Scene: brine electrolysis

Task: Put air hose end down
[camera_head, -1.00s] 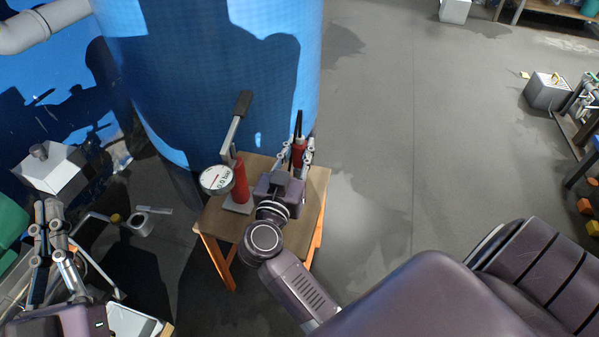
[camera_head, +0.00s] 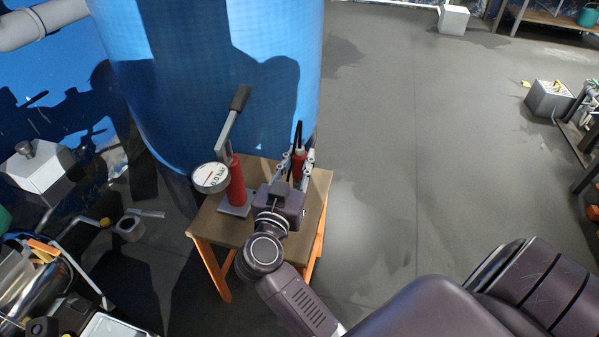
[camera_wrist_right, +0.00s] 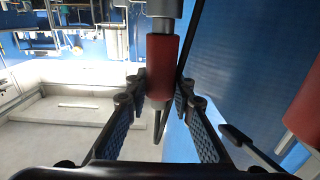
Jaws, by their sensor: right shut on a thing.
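The air hose end has a red body (camera_head: 299,159) with black hose at its upper end in the head view. My right gripper (camera_head: 296,163) reaches over the small wooden table and is shut on it. In the right wrist view the red body (camera_wrist_right: 162,62) lies between the fingers of the right gripper (camera_wrist_right: 158,88), with a grey metal part at one end. I cannot tell whether the hose end touches the table top. My left gripper is out of view.
The wooden table (camera_head: 215,225) has orange legs. A red hand pump (camera_head: 237,182) with a round gauge (camera_head: 211,178) and a lever stands on it, left of my right gripper. A large blue tank (camera_head: 215,60) rises behind. Open grey floor (camera_head: 420,130) lies to the right.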

